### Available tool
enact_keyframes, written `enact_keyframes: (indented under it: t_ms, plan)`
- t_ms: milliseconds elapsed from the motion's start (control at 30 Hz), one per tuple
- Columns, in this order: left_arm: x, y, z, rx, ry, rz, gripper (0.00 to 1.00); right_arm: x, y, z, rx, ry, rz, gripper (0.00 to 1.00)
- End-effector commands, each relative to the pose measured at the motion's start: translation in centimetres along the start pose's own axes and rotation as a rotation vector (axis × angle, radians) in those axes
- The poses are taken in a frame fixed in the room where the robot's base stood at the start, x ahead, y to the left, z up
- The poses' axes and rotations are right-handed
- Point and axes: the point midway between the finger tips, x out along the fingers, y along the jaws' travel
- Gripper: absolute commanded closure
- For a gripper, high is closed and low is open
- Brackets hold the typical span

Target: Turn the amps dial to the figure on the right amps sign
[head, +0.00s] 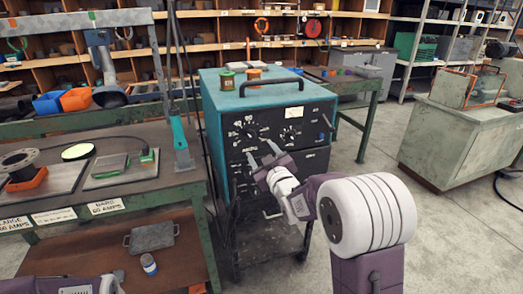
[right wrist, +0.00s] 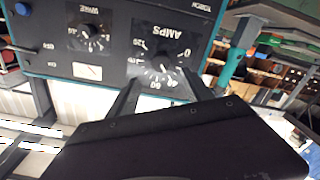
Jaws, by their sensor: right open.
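The amps dial (head: 249,136) is a black knob in a ring of white figures on the welder's dark front panel. In the right wrist view the dial (right wrist: 162,70) appears upside down, with a white mark on the knob; its exact setting is too small to read surely. My right gripper (head: 262,156) is open in front of the panel, just below the dial. In the wrist view its two fingers (right wrist: 163,80) lie either side of the dial, apparently not touching the knob. The right amps sign (head: 107,207) on the left table's edge appears to read 60 amps. My left gripper is not visible.
A second dial (head: 290,135) sits right of the amps dial. The teal welder (head: 215,95) stands on a cart beside the green table (head: 200,200). The floor (head: 375,160) to the right is clear.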

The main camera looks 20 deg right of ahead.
Motion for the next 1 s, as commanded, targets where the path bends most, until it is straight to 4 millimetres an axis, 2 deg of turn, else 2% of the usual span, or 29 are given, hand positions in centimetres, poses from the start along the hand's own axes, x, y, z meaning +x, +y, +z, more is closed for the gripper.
enact_keyframes:
  t_ms: [33, 167, 267, 500, 700, 1000]
  plan:
    - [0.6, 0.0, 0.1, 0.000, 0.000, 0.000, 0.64, 0.0, -0.2, 0.7, 0.000, -0.002, 0.002, 0.41]
    - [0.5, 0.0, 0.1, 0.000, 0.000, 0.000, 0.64, 0.0, 0.0, 0.6, 0.001, -0.003, 0.004, 0.41]
    - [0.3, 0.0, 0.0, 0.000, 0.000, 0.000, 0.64, 0.8, 0.0, 0.5, 0.001, -0.003, 0.003, 0.41]
    - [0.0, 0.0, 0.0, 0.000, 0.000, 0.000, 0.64, 5.7, 0.0, 0.6, 0.001, -0.005, 0.003, 0.41]
    - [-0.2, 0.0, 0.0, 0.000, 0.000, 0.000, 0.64, 8.5, 0.0, 0.6, 0.001, -0.005, 0.002, 0.41]
    - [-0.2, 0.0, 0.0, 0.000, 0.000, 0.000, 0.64, 9.1, 0.0, 0.6, 0.001, -0.004, 0.003, 0.41]
